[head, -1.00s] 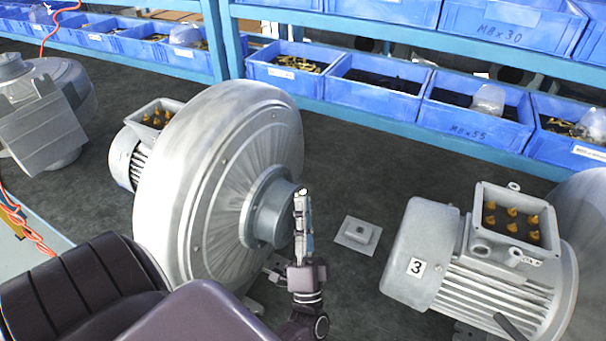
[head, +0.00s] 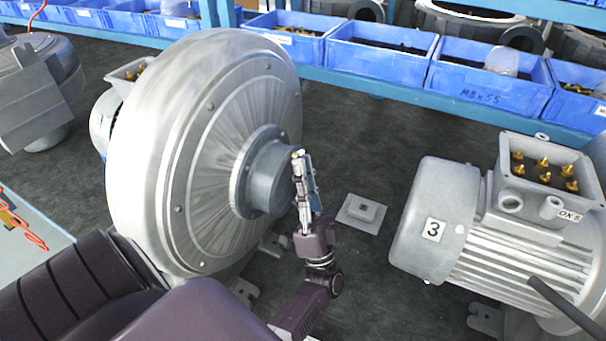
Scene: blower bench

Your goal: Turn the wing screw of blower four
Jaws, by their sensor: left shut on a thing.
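A large grey blower (head: 215,150) stands left of centre with its round ribbed face and short inlet stub (head: 268,178) turned to the right. No number shows on it. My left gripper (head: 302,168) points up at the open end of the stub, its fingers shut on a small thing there. The fingers cover that thing almost wholly; by its place I take it for the wing screw. My left arm comes in from the lower left. My right gripper is not in view.
A blower motor marked 3 (head: 436,232), with an open terminal box (head: 545,170), stands on the right. A small square plate (head: 362,213) lies on the dark bench between. Blue bins (head: 380,60) line the back. Another grey machine (head: 35,95) stands far left.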

